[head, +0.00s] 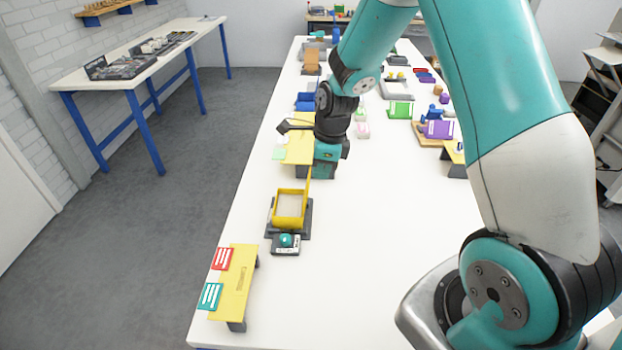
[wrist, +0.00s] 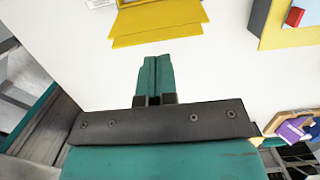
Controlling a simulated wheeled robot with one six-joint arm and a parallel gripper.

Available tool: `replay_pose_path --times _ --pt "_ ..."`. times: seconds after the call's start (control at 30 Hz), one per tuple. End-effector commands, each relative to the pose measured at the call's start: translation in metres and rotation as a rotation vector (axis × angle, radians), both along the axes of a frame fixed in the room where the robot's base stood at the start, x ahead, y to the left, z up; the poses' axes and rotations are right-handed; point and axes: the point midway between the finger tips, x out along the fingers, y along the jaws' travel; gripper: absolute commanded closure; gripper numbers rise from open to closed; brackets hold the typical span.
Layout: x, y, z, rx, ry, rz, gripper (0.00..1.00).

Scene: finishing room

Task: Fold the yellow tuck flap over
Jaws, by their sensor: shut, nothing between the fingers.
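A yellow open box (head: 289,222) with a pale inside sits in a dark grey holder (head: 303,232) on the white table. A thin yellow flap (head: 308,182) stands up at its far right side. In the wrist view, yellow panels, which look like the tuck flap (wrist: 158,20), lie just beyond my fingertips, with a gap between. My gripper (wrist: 156,62) is shut and empty, its two teal fingers side by side. In the head view, my gripper (head: 325,168) is behind the box, and its fingertips are hard to make out.
A teal button block (head: 286,241) stands in front of the holder. A yellow stand (head: 235,284) with red and teal cards is at the near left. Another yellow platform (head: 299,148) is close beside my gripper. The table to the right of the box is clear.

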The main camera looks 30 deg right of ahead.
Motion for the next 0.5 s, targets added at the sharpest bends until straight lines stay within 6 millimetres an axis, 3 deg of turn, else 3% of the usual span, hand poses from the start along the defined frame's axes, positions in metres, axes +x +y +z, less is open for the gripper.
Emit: replay_pose_path --times 0.5 --pt "0.0047 0.0074 0.0027 0.000 0.001 0.001 1.00"
